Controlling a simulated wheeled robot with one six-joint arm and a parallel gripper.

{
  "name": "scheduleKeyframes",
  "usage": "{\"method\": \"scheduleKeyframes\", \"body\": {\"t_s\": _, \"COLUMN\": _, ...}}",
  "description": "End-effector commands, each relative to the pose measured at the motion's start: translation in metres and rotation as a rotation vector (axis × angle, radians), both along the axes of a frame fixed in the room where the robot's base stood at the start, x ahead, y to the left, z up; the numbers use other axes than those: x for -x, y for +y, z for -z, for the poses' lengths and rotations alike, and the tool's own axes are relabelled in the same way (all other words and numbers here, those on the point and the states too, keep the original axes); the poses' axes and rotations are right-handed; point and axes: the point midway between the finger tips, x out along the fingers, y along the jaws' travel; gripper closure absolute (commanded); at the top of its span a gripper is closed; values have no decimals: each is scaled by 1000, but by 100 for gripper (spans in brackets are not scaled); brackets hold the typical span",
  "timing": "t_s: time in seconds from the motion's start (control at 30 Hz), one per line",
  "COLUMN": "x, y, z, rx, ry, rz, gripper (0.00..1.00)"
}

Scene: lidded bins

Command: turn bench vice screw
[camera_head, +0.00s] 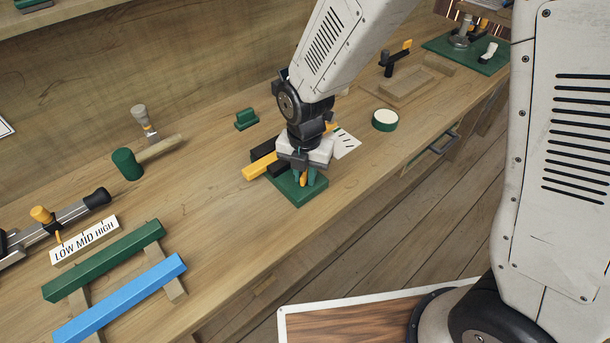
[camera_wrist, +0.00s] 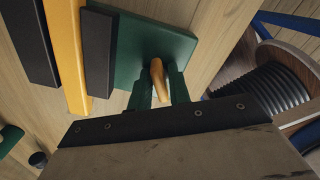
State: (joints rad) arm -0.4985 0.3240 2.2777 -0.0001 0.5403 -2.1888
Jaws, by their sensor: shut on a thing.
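The bench vice has a green base plate (camera_head: 291,193) near the front edge of the bench, also in the wrist view (camera_wrist: 150,42). Two black jaws (camera_wrist: 98,50) lie on either side of a yellow bar (camera_head: 259,167), which also shows in the wrist view (camera_wrist: 68,55). The bar lies close against the right jaw there; contact with the left one is unclear. My gripper (camera_head: 304,179) points down over the plate. Its green fingers (camera_wrist: 159,88) are shut on the orange screw handle (camera_wrist: 157,75). The screw itself is hidden.
A white card (camera_head: 346,144) and a green-and-white round tin (camera_head: 385,120) lie to the right. A small green block (camera_head: 246,119) stands behind. A mallet (camera_head: 130,163), a LOW MID HIGH slider (camera_head: 84,240) and green and blue bars (camera_head: 122,298) lie left.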

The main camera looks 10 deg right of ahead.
Motion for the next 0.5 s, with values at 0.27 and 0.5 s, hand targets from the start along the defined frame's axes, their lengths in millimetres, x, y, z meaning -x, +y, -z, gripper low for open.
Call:
{"method": "scheduleKeyframes", "body": {"t_s": 0.27, "x": -1, "y": 0, "z": -1, "rx": 0, "ry": -1, "rz": -29, "gripper": 96}}
{"method": "scheduleKeyframes", "body": {"t_s": 0.5, "x": -1, "y": 0, "z": -1, "rx": -1, "ry": -1, "rz": -235, "gripper": 96}}
